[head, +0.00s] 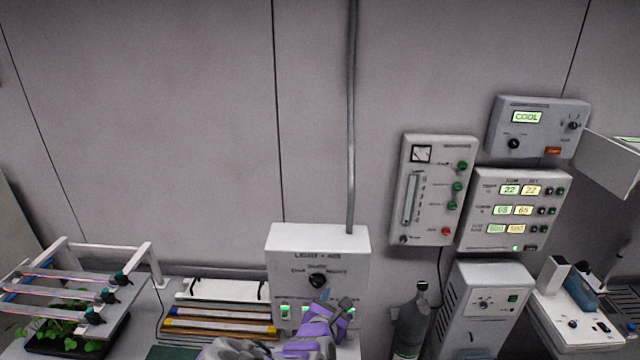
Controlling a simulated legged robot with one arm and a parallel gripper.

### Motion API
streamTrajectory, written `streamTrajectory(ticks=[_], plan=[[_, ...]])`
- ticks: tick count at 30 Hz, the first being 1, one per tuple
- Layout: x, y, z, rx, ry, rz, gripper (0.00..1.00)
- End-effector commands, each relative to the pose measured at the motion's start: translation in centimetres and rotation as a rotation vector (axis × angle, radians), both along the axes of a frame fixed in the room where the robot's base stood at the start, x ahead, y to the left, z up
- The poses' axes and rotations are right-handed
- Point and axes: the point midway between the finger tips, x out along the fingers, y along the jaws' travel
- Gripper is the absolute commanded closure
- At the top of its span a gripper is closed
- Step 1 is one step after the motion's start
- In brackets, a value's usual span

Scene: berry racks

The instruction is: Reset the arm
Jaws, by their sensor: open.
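My gripper (335,304), purple and grey, is at the bottom centre of the head view. It is open, and I see nothing held in it. It is in front of the lower part of a white control box (345,247) with a black knob (318,281) and green-lit switches. It hides part of the switch row. Whether the fingers touch the box cannot be told. The rest of my arm runs off the bottom edge.
A white rack with bars over a plant tray (95,347) stands at left. Yellow-edged bars (220,325) lie left of the gripper. A dark bottle (411,322) and a grey unit (483,308) stand close right. Wall panels (434,190) hang above; the left wall is bare.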

Motion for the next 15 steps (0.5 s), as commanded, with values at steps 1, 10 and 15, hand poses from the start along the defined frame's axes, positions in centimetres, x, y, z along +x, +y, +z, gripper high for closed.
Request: streamTrajectory(ticks=[1, 10, 15], plan=[[0.2, -3.0, 1.1, 0.059, -0.076, -0.103, 0.55], [-7.5, -20.5, 6.8, 0.358, -0.429, -0.756, 0.55], [-16.4, -26.7, 4.6, 0.534, -0.525, -1.148, 0.55]])
